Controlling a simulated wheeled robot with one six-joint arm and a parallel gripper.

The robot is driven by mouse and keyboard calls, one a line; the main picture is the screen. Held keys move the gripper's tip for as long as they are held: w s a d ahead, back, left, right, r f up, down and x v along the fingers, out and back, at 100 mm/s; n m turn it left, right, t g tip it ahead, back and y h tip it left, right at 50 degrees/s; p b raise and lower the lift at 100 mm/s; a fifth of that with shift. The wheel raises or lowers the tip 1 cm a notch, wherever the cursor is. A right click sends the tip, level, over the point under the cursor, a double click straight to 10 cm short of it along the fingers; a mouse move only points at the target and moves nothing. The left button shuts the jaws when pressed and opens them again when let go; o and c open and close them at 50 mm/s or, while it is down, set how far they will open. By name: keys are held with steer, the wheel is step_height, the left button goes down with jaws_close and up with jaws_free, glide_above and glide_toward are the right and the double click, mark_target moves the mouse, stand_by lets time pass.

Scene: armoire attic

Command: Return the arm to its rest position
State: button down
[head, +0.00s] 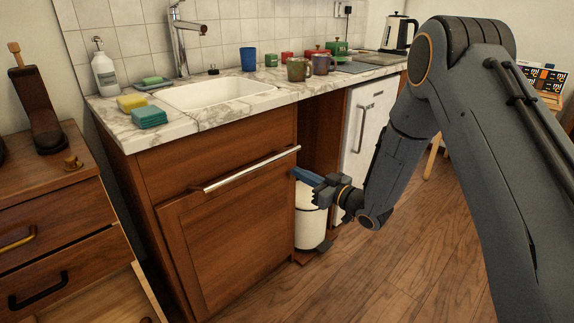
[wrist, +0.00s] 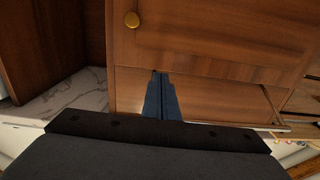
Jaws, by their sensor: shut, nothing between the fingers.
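My gripper (head: 300,175) is at the end of my grey arm, in front of the right edge of the wooden sink cabinet (head: 230,220) in the head view. Its blue fingers are together with nothing between them. In the wrist view the closed fingers (wrist: 161,98) point toward brown wood panels (wrist: 210,85). In the head view my arm reaches in from the right, bends at the elbow and hangs down to the gripper. I cannot tell whether the fingertips touch the cabinet.
A white bin (head: 310,215) stands behind and below my gripper. A silver bar handle (head: 250,169) sticks out from the cabinet. The marble counter (head: 215,112) holds a sink, cups and sponges. A drawer chest (head: 60,215) stands left. The wooden floor (head: 400,270) at front right is clear.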

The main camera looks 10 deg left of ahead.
steer(key=s+d+r+m+h, duration=0.35)
steer(key=d+h, duration=0.25)
steer(key=d, duration=0.2)
steer(key=s+d+r+m+h, duration=0.2)
steer(key=s+d+r+h, duration=0.2)
steer(key=d+h, duration=0.3)
steer(key=s+d+r+m+g+h+p, duration=0.1)
steer(key=s+d+r+g, duration=0.15)
steer(key=s, duration=0.85)
steer(key=s+d+r+m+g, duration=0.1)
steer(key=s+d+g, duration=0.25)
steer(key=s, duration=0.75)
steer(key=s+d+r+m+g+h+p, duration=0.1)
steer(key=s+d+r+g, duration=0.15)
steer(key=s, duration=0.85)
steer(key=d+r+m+p, duration=0.3)
steer(key=d+r+p, duration=0.6)
steer(key=p, duration=1)
steer(key=shift+w+d+r+g, duration=0.25)
steer(key=shift+d+r+g, duration=0.1)
steer(key=shift+r, duration=0.4)
steer(key=shift+a, duration=0.15)
